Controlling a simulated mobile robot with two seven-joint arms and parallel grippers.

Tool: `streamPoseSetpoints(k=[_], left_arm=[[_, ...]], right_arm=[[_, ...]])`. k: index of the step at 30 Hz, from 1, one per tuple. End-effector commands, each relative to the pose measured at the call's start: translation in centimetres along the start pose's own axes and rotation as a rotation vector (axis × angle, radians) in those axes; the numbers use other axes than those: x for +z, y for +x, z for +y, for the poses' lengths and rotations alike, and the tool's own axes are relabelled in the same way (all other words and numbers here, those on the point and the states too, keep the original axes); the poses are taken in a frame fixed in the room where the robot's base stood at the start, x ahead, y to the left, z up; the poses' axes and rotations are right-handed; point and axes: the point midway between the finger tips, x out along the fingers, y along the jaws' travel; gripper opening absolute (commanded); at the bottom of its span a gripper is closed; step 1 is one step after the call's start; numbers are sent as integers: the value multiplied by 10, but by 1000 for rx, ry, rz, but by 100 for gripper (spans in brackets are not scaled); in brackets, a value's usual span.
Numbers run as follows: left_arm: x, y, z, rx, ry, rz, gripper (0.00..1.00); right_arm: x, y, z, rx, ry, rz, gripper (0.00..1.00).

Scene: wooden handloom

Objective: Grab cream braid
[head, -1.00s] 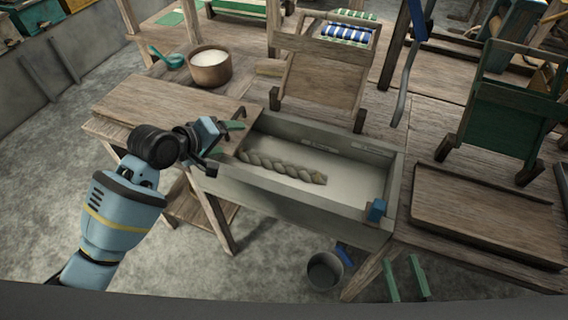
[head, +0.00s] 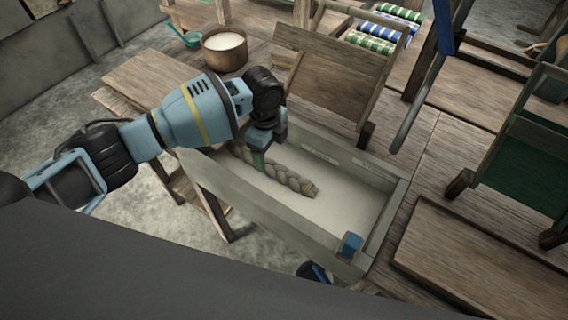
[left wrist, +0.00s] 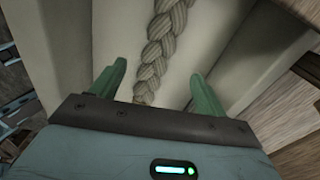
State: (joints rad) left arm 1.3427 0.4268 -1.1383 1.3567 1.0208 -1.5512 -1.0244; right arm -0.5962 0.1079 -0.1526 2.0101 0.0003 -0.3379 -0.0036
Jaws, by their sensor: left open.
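The cream braid (head: 285,178) lies in a shallow grey wooden tray (head: 340,252), near its left end. My left gripper (head: 258,158) is over the braid's left part, pointing down, and its arm hides some of the tray's left end. In the left wrist view the braid (left wrist: 167,35) runs between the two green fingers of my left gripper (left wrist: 152,92). The fingers stand apart with a gap on each side of the braid. I cannot tell how far above it they are. My right gripper is not in view.
A blue block (head: 350,245) sits at the tray's front right corner. A wooden bowl with white contents (head: 224,50) and a wooden stand (head: 335,80) are behind the tray. A wooden board (head: 480,255) lies to the right.

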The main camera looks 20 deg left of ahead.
Motion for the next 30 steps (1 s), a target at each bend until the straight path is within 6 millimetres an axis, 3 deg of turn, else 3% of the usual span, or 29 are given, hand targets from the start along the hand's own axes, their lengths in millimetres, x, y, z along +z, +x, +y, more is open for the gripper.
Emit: streamPoseSetpoints(k=[3, 11, 18, 24, 30], left_arm=[[7, 1, 2, 25, 71, -25, 75], [9, 4, 3, 34, 93, -30, 75], [9, 26, 4, 33, 92, -28, 75], [9, 32, 4, 33, 92, -29, 75], [8, 59, 6, 34, 92, -29, 75]], right_arm=[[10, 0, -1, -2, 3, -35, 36], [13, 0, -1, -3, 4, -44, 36], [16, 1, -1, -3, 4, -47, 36], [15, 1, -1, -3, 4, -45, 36], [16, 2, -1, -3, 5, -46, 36]])
